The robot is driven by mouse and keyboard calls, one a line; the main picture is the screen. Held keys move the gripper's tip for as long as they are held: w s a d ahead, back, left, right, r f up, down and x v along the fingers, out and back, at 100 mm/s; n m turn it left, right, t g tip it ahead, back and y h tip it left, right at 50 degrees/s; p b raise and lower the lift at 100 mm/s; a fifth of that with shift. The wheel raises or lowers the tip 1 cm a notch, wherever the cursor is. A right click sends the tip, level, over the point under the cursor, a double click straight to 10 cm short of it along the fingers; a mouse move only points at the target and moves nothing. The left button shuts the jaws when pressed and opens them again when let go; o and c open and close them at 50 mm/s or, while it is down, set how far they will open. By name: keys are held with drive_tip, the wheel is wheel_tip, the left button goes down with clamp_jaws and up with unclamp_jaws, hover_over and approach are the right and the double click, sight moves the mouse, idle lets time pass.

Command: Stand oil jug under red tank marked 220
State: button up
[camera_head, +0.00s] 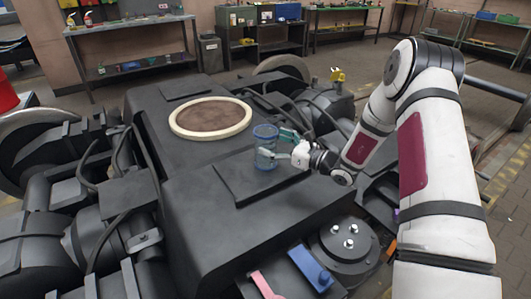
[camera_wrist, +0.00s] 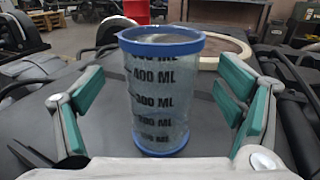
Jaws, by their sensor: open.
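A clear graduated jug with blue rims (camera_wrist: 161,95), the likely oil jug, stands upright between my fingers in the wrist view. Its ML marks face the camera. In the head view the jug (camera_head: 265,150) stands on the black bogie frame (camera_head: 215,215). My gripper (camera_head: 281,147) is open, reaching in from the right, with one green-padded finger on each side of the jug. In the wrist view gaps show between the pads and the jug. A red object (camera_head: 7,92) is cut off at the left edge of the head view. I see no tank marked 220.
A cream ring (camera_head: 210,118) around a brown disc lies behind the jug. A yellow object (camera_head: 337,76) sits on the bogie's far side. Hoses and wheels flank the frame. A blue block (camera_head: 311,268) and pink piece (camera_head: 266,285) lie in front. Workbenches (camera_head: 135,45) line the back.

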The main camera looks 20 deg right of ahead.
sight(265, 135)
drive_tip(key=x, duration=0.3)
drive_tip(key=shift+w+a+f+b, duration=0.1)
drive_tip(key=shift+w+a+b, duration=0.05)
drive_tip(key=shift+w+b, duration=0.15)
drive_tip(key=c, duration=1.3)
drive_tip(key=shift+c, duration=0.8)
